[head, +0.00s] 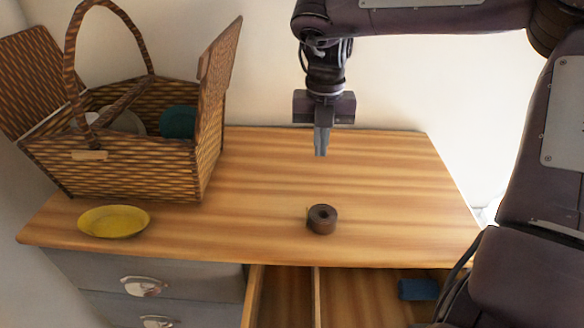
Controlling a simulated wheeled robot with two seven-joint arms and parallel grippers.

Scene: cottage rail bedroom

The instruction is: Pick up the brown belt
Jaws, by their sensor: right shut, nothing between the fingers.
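The brown belt (322,219) is a small tight coil lying on the wooden dresser top (400,190), near the front edge and right of the middle. My right gripper (320,153) points down above the dresser top, behind the belt and apart from it. Its fingers are shut with nothing between them. My left gripper is not in view.
A wicker picnic basket (130,165) with open lids stands at the back left, holding a dark green item (178,122). A yellow plate (113,221) lies before it. Below the front edge, an open drawer (316,290) holds a blue item (418,290).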

